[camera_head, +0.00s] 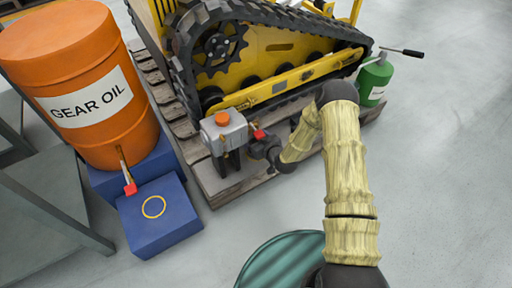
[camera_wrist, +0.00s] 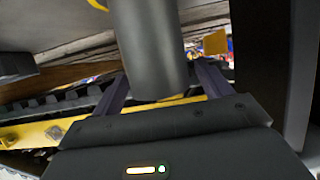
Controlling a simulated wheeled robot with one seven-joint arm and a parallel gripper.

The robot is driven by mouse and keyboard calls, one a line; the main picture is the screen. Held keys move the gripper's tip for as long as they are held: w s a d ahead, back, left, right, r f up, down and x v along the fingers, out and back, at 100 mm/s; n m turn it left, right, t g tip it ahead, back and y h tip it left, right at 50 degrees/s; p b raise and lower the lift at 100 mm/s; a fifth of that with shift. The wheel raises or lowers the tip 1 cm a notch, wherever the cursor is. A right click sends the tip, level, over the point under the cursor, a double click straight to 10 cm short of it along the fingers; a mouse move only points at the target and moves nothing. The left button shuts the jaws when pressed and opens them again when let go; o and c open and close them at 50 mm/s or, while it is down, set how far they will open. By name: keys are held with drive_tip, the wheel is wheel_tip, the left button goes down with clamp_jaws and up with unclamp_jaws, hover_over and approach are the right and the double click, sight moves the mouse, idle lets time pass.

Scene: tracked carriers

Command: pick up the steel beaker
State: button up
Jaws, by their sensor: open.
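A plain dark grey cylinder, which looks like the steel beaker (camera_wrist: 150,40), fills the upper middle of the wrist view. My gripper (camera_wrist: 161,78) is open, with one finger on each side of the cylinder. A gap shows beside it, and I cannot tell whether either finger touches it. In the head view my gripper is by the pallet's front edge, just under and right of a grey metal box with an orange cap (camera_head: 223,119). The beaker cannot be made out clearly there.
A yellow tracked carrier (camera_head: 285,85) stands on a wooden pallet (camera_head: 225,187). Left are an orange gear oil drum (camera_head: 95,125), a blue block with a yellow ring (camera_head: 170,225) and a grey table (camera_head: 40,205). A green can (camera_head: 374,80) stands right; a green drum (camera_head: 275,258) is in front.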

drive_tip(key=shift+c, duration=0.3)
drive_tip(key=c, duration=1.3)
drive_tip(key=shift+o, duration=0.2)
drive_tip(key=shift+r+p, duration=0.3)
drive_tip(key=s+d+p, duration=0.8)
drive_tip(key=s+d, duration=0.2)
drive_tip(key=s, duration=0.5)
drive_tip(key=shift+r, duration=0.45)
